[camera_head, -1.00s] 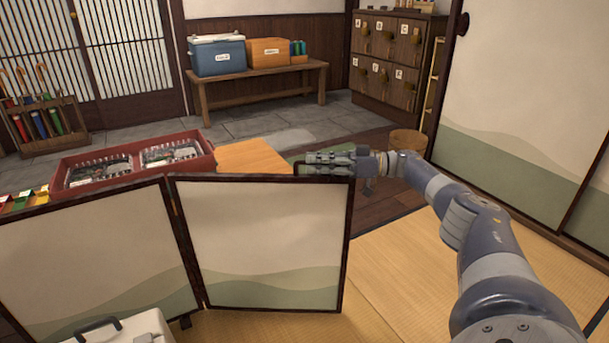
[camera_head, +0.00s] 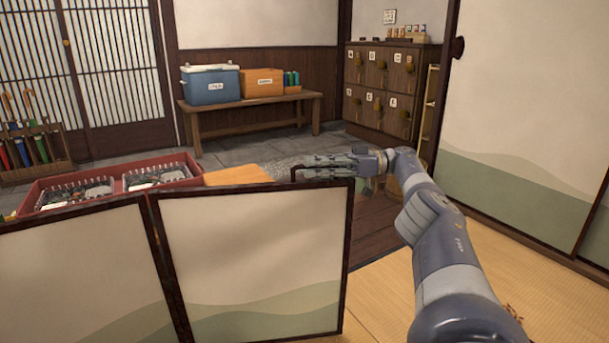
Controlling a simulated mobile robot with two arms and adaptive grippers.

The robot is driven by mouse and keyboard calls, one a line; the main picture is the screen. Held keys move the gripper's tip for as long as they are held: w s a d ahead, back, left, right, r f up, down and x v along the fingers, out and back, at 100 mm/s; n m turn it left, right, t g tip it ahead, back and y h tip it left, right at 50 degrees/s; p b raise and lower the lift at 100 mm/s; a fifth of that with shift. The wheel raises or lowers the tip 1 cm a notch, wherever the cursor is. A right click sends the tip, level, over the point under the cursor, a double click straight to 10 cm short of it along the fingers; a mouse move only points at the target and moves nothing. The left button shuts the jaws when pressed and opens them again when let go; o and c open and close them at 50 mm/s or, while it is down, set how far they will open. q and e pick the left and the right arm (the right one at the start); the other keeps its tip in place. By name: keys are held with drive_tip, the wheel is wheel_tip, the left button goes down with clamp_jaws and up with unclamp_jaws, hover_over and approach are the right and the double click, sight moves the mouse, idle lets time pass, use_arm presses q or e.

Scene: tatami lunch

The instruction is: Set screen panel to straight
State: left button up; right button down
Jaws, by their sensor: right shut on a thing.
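The folding screen stands in the foreground, with a left panel (camera_head: 80,275) and a right panel (camera_head: 250,255). Both are cream with green hills and dark frames, joined at a hinge near the left middle. The two panels meet at a slight angle. My right gripper (camera_head: 322,167) is at the top edge of the right panel, near its right corner, and is shut on the panel's frame. The fingers partly hide that edge. The lower part of the screen is cut off by the picture. My left gripper is not in view.
A red tray (camera_head: 45,205) with packed boxes and a wooden board (camera_head: 235,175) lie behind the screen. A bench (camera_head: 255,108) carries a blue cooler (camera_head: 210,86) and an orange box (camera_head: 262,83). A sliding door (camera_head: 520,120) stands at right.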

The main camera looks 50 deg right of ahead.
drive_tip(key=shift+w+a, duration=0.1)
drive_tip(key=shift+w, duration=0.05)
idle(0.3)
drive_tip(key=c, duration=1.7)
unclamp_jaws()
drive_tip(key=shift+o, duration=0.2)
drive_tip(key=shift+f, duration=0.1)
